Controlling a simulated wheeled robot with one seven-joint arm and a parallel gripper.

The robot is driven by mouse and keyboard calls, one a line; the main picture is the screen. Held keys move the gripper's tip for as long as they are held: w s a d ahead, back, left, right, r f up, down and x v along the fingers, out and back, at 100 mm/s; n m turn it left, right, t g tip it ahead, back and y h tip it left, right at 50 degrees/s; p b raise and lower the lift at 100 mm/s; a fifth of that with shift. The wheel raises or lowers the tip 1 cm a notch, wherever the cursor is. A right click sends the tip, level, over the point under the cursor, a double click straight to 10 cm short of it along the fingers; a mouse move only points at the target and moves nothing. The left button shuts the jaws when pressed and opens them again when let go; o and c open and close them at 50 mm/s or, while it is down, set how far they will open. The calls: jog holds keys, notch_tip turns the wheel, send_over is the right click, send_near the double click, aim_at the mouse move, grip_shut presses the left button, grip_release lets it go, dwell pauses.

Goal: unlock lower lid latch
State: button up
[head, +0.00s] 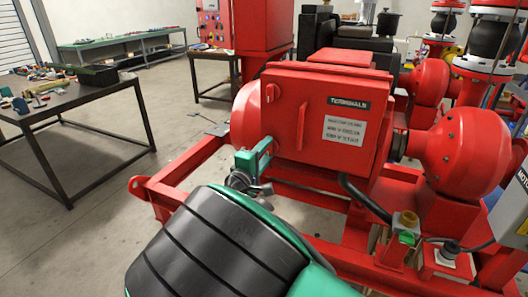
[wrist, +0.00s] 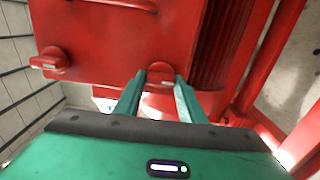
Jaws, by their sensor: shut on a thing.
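The red terminal box (head: 338,105) has a closed-looking lid with a vertical bar handle (head: 302,126). The upper lid latch (head: 272,93), a small red knob, is on the lid's left edge; it also shows in the wrist view (wrist: 50,62). The lower lid latch (wrist: 160,73) is a similar red knob, seen between my green fingertips in the wrist view. In the head view my gripper (head: 267,148) hides it at the lid's lower left. My gripper (wrist: 160,82) is shut on the lower latch. How far the latch is turned is hard to tell.
A red skid frame (head: 185,165) runs below and left of the box. A round red housing (head: 460,150) stands right of it, with a black cable (head: 362,198) below. A workbench with tools (head: 75,103) stands at left; floor between is open.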

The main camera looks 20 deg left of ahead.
jog(key=o, duration=1)
jog(key=shift+s+a+f, duration=0.1)
jog(key=shift+a+f, duration=0.1)
jog(key=shift+a, duration=0.05)
jog(key=shift+o, duration=0.2)
jog(key=shift+d, duration=0.1)
jog(key=shift+r, duration=0.1)
jog(key=s, duration=1)
jog(key=shift+s+a, duration=0.3)
jog(key=shift+a, duration=0.1)
